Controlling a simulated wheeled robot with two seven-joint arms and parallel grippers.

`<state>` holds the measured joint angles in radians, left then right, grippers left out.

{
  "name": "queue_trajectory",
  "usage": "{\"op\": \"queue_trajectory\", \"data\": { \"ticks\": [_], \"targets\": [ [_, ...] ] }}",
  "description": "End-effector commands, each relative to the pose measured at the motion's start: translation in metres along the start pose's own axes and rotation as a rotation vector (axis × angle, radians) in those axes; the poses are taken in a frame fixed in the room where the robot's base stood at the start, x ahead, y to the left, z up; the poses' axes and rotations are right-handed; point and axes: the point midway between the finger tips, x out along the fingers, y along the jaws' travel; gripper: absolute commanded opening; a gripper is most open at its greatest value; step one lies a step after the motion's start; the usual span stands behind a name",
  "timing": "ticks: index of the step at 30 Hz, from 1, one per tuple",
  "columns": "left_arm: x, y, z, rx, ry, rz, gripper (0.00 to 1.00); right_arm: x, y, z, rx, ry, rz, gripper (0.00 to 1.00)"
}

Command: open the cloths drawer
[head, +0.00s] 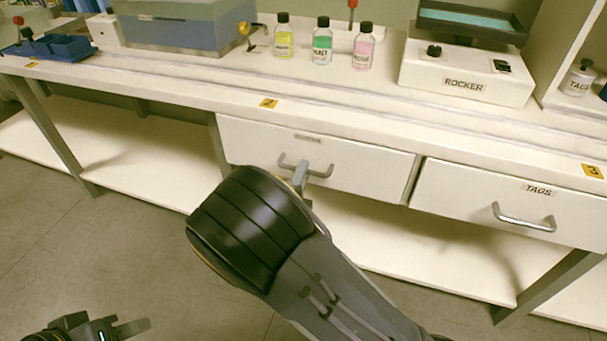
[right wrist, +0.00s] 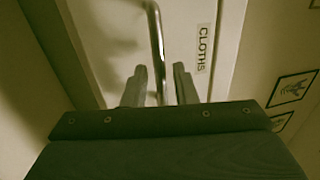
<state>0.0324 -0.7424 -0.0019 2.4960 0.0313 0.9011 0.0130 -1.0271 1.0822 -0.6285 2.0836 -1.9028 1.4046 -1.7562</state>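The cloths drawer (head: 365,165) is the white drawer under the bench, left of the tags drawer; its front looks closed. Its label (right wrist: 203,48) reads CLOTHS in the right wrist view. Its grey bar handle (head: 322,173) also shows in the right wrist view (right wrist: 157,45). My right gripper (head: 301,172) is at this handle. In the right wrist view its fingers (right wrist: 159,85) stand apart on either side of the bar, with gaps visible. My right wrist hides part of the drawer's surroundings in the head view. My left gripper (head: 108,328) is low at the bottom left, away from the drawer, partly cut off.
The tags drawer (head: 470,205) with its own handle (head: 524,218) is to the right. On the bench stand three bottles, yellow (head: 283,40), green (head: 322,45) and pink (head: 362,50), and a rocker (head: 462,80). A lower shelf (head: 150,160) runs beneath. Floor in front is clear.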

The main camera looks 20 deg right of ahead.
Motion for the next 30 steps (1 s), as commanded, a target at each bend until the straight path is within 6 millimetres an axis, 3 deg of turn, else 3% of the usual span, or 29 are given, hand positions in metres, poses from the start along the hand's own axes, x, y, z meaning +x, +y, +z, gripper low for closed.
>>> {"op": "queue_trajectory", "data": {
  "ticks": [5,13,19,30],
  "targets": [
    [0.0034,-0.0015,0.0018,0.000,0.000,0.000,0.36,0.0138,0.0004,-0.0005,-0.001,0.001,0.000,0.25],
    [0.0031,-0.0014,0.0017,0.000,0.000,0.000,0.36,0.0153,-0.0002,-0.0003,-0.001,0.000,0.000,0.25],
    [0.0032,-0.0014,0.0018,0.000,0.000,0.000,0.36,0.0151,-0.0001,-0.0003,0.000,0.000,0.000,0.00],
    [0.0017,-0.0008,0.0010,0.000,0.000,0.000,0.36,0.0136,-0.0009,0.0009,0.000,0.000,0.001,0.00]
  ]
}}
